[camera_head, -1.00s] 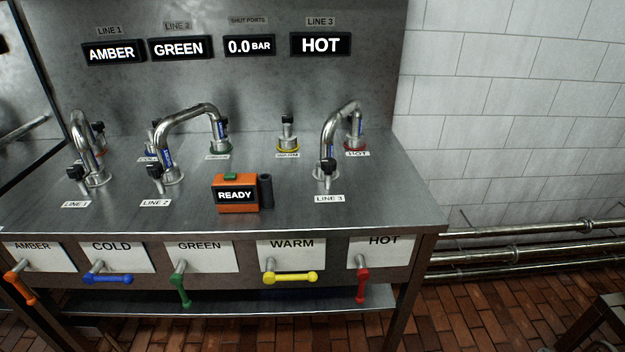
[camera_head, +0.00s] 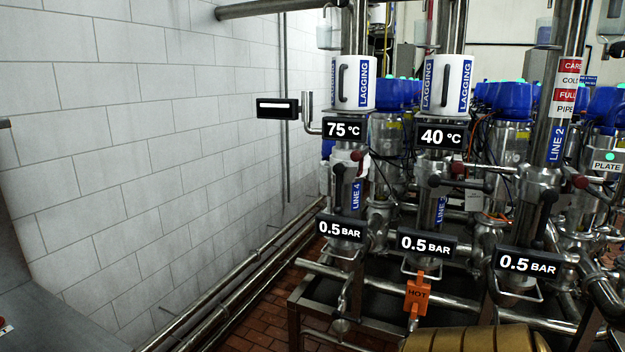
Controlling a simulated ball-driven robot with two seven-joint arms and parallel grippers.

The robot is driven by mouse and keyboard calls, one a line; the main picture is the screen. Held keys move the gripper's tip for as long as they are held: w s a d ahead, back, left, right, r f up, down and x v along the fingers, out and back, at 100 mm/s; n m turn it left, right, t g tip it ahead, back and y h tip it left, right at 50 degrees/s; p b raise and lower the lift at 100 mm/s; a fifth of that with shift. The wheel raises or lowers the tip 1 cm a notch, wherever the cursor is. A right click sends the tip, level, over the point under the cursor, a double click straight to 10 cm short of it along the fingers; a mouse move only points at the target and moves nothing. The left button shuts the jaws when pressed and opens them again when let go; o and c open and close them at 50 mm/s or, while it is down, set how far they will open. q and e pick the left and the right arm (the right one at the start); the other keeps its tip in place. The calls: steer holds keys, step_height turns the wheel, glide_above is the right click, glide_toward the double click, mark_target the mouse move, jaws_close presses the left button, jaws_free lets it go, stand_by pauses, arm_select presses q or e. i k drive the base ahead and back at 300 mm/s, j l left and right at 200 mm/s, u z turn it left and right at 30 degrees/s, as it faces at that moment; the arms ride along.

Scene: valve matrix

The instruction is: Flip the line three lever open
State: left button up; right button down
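The middle pipe column carries a blue label (camera_head: 441,209) that seems to read LINE 3, partly turned away. The handles by the LINE 4 label (camera_head: 356,194) and under the LINE 2 label (camera_head: 557,142) stand closer to upright: the line four lever (camera_head: 339,185) and the line two lever (camera_head: 545,215). A 0.5 BAR display (camera_head: 427,244) sits below the middle lever. Neither of my grippers is in view.
A gold rounded object (camera_head: 470,340) fills the bottom edge. Low pipes (camera_head: 235,300) run along the tiled wall. Red brick floor (camera_head: 265,330) shows at left of the frame stand.

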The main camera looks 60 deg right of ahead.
mark_target(435, 181)
steer(key=z, duration=2.8)
